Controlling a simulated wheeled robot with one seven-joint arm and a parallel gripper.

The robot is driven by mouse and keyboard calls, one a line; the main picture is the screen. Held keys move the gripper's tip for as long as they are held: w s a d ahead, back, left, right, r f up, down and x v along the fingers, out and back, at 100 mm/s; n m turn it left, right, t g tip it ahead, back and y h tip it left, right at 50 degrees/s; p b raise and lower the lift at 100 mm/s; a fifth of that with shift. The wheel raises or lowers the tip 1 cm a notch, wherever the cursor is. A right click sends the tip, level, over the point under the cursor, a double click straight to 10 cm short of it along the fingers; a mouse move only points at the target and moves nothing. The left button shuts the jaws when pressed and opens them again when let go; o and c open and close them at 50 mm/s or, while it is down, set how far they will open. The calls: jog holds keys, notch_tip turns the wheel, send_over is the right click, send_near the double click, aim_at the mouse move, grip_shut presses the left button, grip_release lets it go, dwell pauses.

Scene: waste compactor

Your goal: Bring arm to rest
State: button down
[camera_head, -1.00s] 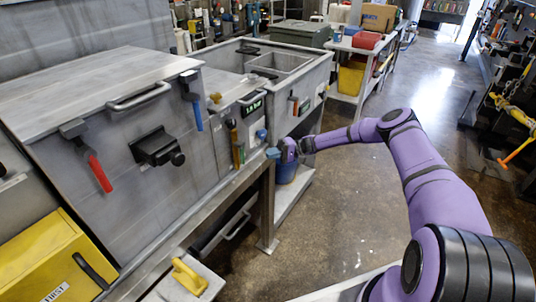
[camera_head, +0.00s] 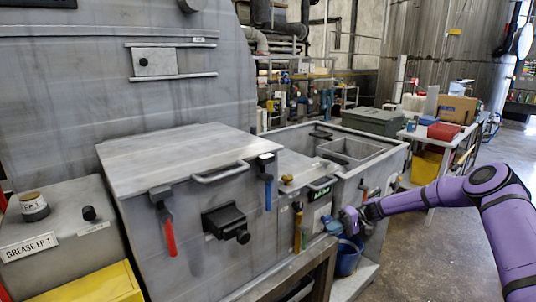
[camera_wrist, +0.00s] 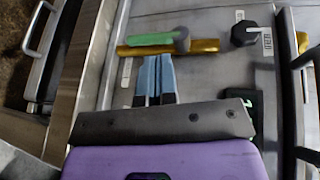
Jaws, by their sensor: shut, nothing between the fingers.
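My purple arm reaches in from the right in the head view. My gripper (camera_head: 332,226) is at its end, in front of the grey compactor's narrow control panel (camera_head: 314,200). In the wrist view its two blue fingers (camera_wrist: 155,80) lie close together with nothing held between them. A brass rod with a green handle (camera_wrist: 152,39) crosses just beyond the fingertips. I cannot tell whether they touch it.
A grey cabinet with a red-handled lever (camera_head: 169,238) stands left of the panel. An open grey bin (camera_head: 375,148) is behind my gripper and a blue bucket (camera_head: 347,258) below it. Open floor (camera_head: 437,250) lies at the right.

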jog(key=s+r+t+h, duration=0.1)
jog(key=s+r+h, duration=0.3)
jog(key=s+r, duration=0.45)
jog(key=s+r+t+h, duration=0.1)
jog(key=s+r+h, duration=0.35)
jog(key=r, duration=0.65)
jog(key=s+r+t+h, duration=0.1)
jog(key=s+r+h, duration=0.2)
jog(key=s+r, duration=0.55)
jog(key=s+d+r+m+t+h, duration=0.1)
jog(key=s+d+r+t, duration=0.1)
jog(key=s, duration=0.6)
jog(key=s+d+r+t+h, duration=0.1)
jog(key=s+d+r+t, duration=0.1)
jog(key=s+r, duration=0.3)
jog(key=s+d+r+m+t+h, duration=0.1)
jog(key=s+d+r+t, duration=0.1)
jog(key=s, duration=0.9)
jog(key=shift+s+r+m+t, duration=0.3)
jog(key=shift+s+r+t, duration=0.1)
jog(key=shift+r, duration=0.25)
